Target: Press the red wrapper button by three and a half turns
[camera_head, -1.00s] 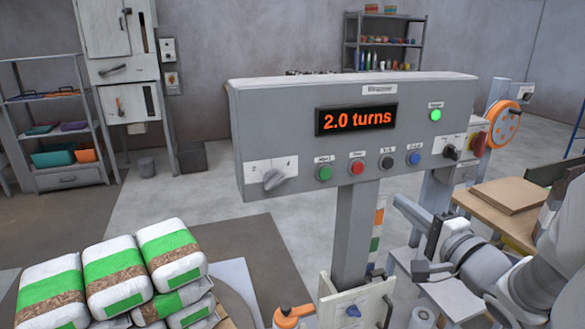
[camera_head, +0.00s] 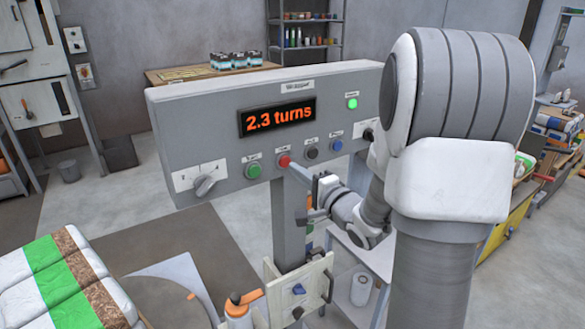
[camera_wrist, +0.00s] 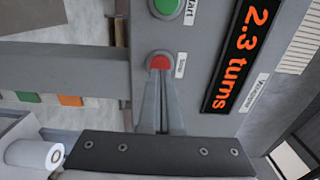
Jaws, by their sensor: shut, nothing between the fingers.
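The red button (camera_head: 284,160) sits on the grey wrapper control panel (camera_head: 200,130), between a green button (camera_head: 253,170) and a black one (camera_head: 311,152). The panel display (camera_head: 278,117) reads 2.3 turns. My gripper (camera_head: 290,166) is shut and empty, with its fingertips at the red button. In the wrist view the closed fingers (camera_wrist: 159,78) reach to the lower edge of the red button (camera_wrist: 159,62). I cannot tell whether they touch it or press it in. A green lamp (camera_head: 352,103) is lit on the panel.
A grey selector knob (camera_head: 205,186) is at the panel's left end and a black knob (camera_head: 368,134) at its right, partly hidden by my arm. Wrapped bags (camera_head: 55,270) are stacked at the lower left. An orange-topped handle (camera_head: 245,298) stands below the panel.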

